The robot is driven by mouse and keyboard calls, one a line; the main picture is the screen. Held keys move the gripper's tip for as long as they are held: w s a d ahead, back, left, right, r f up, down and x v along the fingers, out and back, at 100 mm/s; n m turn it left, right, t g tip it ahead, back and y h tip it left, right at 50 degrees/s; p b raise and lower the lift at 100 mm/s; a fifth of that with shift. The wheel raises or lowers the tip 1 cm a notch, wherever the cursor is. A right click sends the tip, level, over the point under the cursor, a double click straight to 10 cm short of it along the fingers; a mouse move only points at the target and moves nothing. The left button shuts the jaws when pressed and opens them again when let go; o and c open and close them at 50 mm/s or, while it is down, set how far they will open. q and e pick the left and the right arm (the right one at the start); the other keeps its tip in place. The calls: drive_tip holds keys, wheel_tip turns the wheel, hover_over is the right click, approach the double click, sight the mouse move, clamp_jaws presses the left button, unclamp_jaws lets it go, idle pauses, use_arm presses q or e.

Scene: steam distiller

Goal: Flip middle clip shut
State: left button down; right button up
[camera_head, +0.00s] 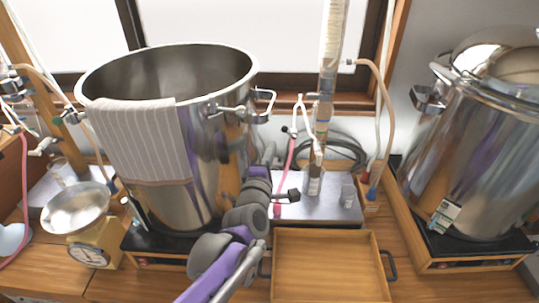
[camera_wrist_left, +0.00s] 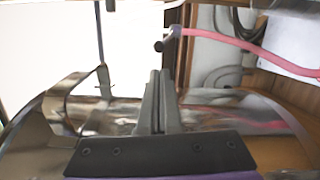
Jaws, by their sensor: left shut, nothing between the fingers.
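A large open steel pot (camera_head: 166,75) stands at the left with a striped towel over its rim. A metal latch or clip (camera_head: 213,108) shows on its right side, beside a wire handle (camera_head: 262,105). A second steel pot (camera_head: 470,140) at the right has a metal clip (camera_head: 428,98) on its upper left side. I cannot tell which clip is the middle one, or whether it is open. My left gripper (camera_head: 268,153) is beside the left pot's right wall. In the left wrist view its fingers (camera_wrist_left: 158,85) are together and empty, above shiny curved metal. My right gripper is not in view.
A glass column (camera_head: 328,70) and pink hose (camera_head: 290,160) stand close to the right of my left gripper. A black knob (camera_wrist_left: 158,46) is past its fingers. An empty wooden tray (camera_head: 330,265) lies at front centre. A yellow scale (camera_head: 90,245) stands at the left.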

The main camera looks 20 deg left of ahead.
use_arm(q)
drive_tip(key=w, duration=0.6)
drive_tip(key=shift+a, duration=0.25)
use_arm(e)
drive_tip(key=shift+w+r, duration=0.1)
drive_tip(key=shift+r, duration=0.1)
